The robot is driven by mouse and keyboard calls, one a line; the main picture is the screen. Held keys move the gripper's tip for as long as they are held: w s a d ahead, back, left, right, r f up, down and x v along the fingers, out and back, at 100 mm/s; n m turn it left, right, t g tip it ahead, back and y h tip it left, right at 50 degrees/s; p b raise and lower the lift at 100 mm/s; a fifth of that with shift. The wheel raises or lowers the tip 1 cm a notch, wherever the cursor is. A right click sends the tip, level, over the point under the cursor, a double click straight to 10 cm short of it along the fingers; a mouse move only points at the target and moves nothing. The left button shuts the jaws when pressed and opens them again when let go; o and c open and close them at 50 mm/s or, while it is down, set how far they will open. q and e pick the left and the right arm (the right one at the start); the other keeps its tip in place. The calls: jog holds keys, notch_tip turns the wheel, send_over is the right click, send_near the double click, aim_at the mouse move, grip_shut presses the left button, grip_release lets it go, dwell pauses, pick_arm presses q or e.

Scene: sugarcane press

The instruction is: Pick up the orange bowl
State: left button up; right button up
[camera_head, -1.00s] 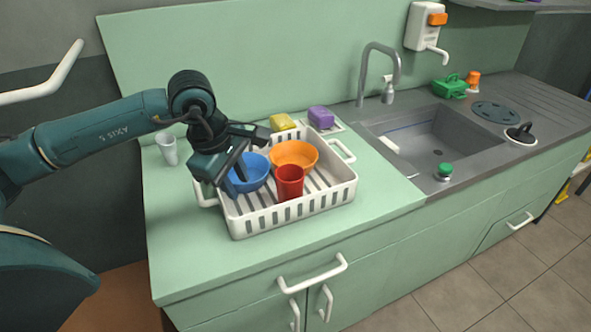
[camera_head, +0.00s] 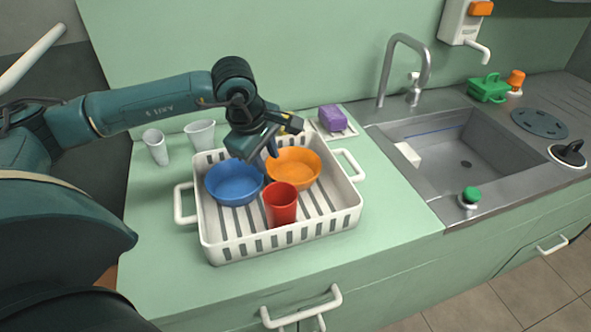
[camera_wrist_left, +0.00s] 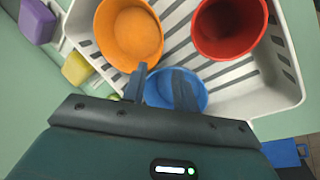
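The orange bowl (camera_head: 299,174) sits upright in the white dish rack (camera_head: 287,236), right of the blue bowl (camera_head: 233,186) and behind the red cup (camera_head: 281,207). My left gripper (camera_head: 276,143) is above the rack, near the rear left rim of the orange bowl. The left wrist view shows its two fingers (camera_wrist_left: 160,84) apart with nothing held between them. There the orange bowl (camera_wrist_left: 128,33) lies just beyond the left finger, the blue bowl (camera_wrist_left: 178,88) is partly hidden behind the fingers, and the red cup (camera_wrist_left: 228,27) is at upper right. My right gripper is not in view.
Two white cups (camera_head: 200,134) stand behind the rack's left side. A purple sponge (camera_head: 332,118) and a mostly hidden yellow one lie behind the rack. The sink (camera_head: 440,150) and tap (camera_head: 400,65) are to the right. The counter in front is clear.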

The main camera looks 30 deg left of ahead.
pick_arm(q)
jog(key=x, duration=0.9)
jog(key=shift+w+p, duration=0.1)
jog(key=shift+p, duration=0.3)
jog(key=shift+c, duration=0.3)
jog(key=shift+r, duration=0.1)
grip_shut()
